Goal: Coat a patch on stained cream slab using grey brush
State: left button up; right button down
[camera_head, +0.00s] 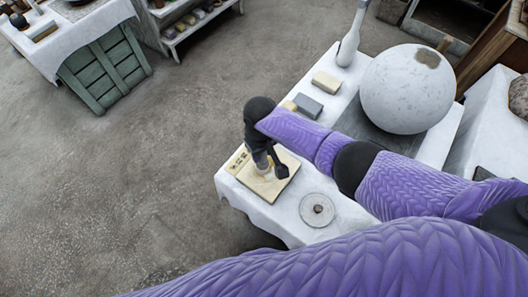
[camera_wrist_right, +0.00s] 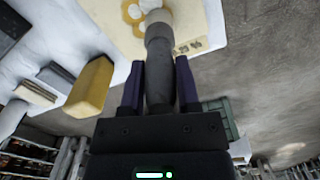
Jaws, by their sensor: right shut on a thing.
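The stained cream slab (camera_head: 277,190) lies flat at the near left end of the white-covered table, and it also fills the top of the right wrist view (camera_wrist_right: 205,20). A yellow-brown stain with white patches (camera_wrist_right: 140,12) shows on it. My right gripper (camera_head: 267,163) is over the slab, shut on the grey brush (camera_wrist_right: 160,60) by its handle. The brush's pale bristle end (camera_wrist_right: 157,17) points to the slab at the stain; whether it touches cannot be told. In the head view the gripper hides much of the brush. My left gripper is not in view.
A large plaster sphere (camera_head: 407,90) stands on a dark board. A grey block (camera_head: 307,106), a cream block (camera_head: 326,82) and a pale round disc (camera_head: 317,210) lie on the table. A white bottle-like piece (camera_head: 349,47) stands behind. The floor at left is clear.

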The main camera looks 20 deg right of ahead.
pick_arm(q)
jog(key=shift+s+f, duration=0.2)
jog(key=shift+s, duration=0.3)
pick_arm(e)
jog(key=shift+f, duration=0.35)
pick_arm(q)
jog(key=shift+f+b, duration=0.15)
jog(key=shift+b, duration=0.25)
pick_arm(e)
jog(key=shift+f, duration=0.25)
